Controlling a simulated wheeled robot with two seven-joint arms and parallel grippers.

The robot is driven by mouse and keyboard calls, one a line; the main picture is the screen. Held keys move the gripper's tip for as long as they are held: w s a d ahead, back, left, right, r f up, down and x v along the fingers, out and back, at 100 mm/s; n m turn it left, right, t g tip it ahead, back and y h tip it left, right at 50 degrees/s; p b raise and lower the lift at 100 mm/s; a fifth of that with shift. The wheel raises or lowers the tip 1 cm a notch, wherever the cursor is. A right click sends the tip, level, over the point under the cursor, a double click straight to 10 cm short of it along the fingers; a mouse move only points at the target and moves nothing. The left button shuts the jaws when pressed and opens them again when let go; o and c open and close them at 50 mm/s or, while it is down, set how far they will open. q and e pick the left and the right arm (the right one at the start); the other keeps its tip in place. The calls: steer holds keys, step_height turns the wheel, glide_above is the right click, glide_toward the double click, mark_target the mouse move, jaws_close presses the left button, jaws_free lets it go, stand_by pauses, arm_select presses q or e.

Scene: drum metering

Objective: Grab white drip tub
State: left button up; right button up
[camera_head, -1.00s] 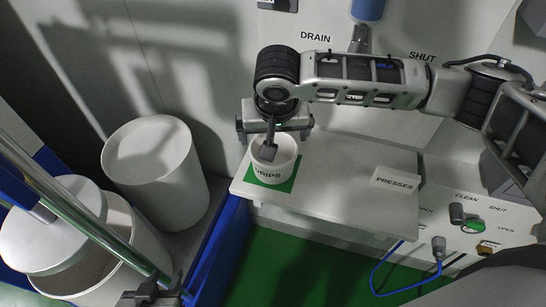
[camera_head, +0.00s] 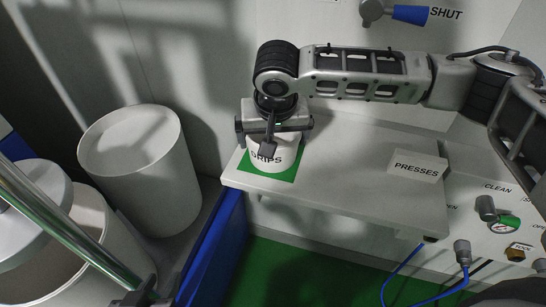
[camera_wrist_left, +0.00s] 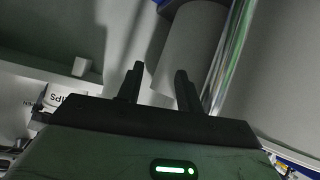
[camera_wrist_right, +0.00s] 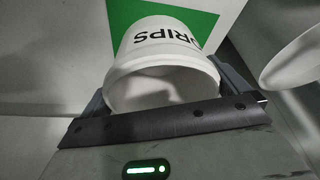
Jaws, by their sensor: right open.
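The white drip tub (camera_head: 272,158), lettered DRIPS, stands upright on a green patch (camera_head: 286,173) on the white shelf. Its rim is mostly hidden by my right gripper (camera_head: 270,138), which comes down over it from the right-hand arm. In the right wrist view the tub (camera_wrist_right: 160,62) lies between the spread fingers, its open mouth toward the palm; I cannot tell whether either finger touches it. My left gripper (camera_head: 150,292) is at the bottom left of the head view, away from the tub. In the left wrist view its two fingers (camera_wrist_left: 158,85) are apart with nothing between them.
A lidded white drum (camera_head: 140,165) and an open white drum (camera_head: 100,245) stand at left. A shiny tube (camera_head: 75,225) crosses the lower left. The shelf (camera_head: 350,180) is clear up to the PRESSES block (camera_head: 417,165). A blue-handled valve (camera_head: 410,14) is on the wall.

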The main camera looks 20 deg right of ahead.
steer(key=shift+w+f+b, duration=0.15)
steer(key=shift+f+b, duration=0.2)
steer(key=shift+f, duration=0.2)
steer(key=c, duration=0.7)
steer(key=shift+r, duration=0.1)
steer(key=shift+c, duration=0.2)
